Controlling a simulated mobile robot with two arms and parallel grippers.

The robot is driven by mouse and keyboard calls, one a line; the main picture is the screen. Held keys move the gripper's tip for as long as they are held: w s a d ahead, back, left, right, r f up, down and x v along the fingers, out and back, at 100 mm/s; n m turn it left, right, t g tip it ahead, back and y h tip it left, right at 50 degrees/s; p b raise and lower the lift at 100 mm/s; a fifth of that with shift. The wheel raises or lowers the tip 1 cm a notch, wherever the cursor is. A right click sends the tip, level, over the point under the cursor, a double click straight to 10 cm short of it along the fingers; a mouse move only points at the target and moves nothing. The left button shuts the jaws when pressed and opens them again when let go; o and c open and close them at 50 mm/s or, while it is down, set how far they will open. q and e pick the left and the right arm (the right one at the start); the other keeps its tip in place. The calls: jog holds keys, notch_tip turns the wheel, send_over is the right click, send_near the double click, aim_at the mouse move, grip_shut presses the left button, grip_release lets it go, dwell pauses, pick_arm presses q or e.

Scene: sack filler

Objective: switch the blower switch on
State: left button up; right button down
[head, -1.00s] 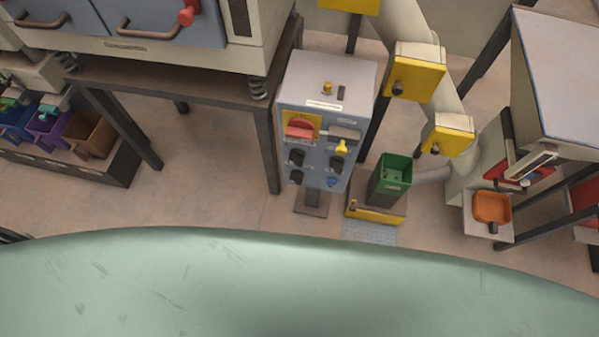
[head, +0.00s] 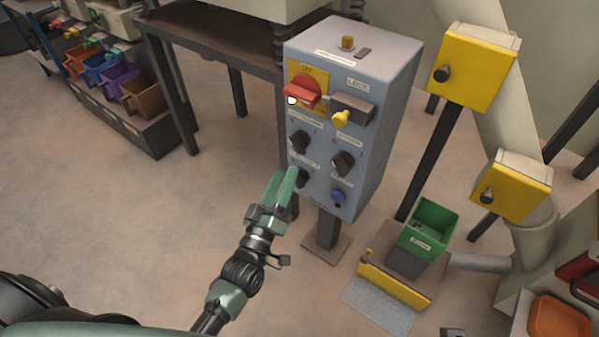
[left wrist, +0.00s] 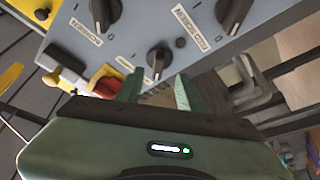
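The grey control panel (head: 388,125) stands on a post in the middle of the head view. It has several black rotary knobs with small labels. That knob also shows in the left wrist view (left wrist: 105,14). My left gripper (head: 286,184) is in front of the panel's lower left. In the left wrist view its fingers (left wrist: 158,94) are open and empty, with another black knob (left wrist: 158,62) beyond the gap. My right gripper is out of view.
A red switch (head: 302,92) on a yellow plate and a yellow lock knob (head: 341,119) are on the panel's upper part. A green bin (head: 430,226) stands right of the post. Yellow boxes (head: 470,68) stand farther right.

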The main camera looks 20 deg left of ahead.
aim_at(295, 149)
pick_arm(q)
jog(key=x, duration=0.6)
jog(key=shift+w+r+b, duration=0.2)
jog(key=shift+r+b, duration=0.15)
jog(key=shift+w+r, duration=0.1)
jog(key=shift+w, duration=0.55)
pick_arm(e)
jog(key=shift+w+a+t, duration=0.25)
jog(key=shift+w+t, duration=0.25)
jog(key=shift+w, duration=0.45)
pick_arm(q)
grip_shut()
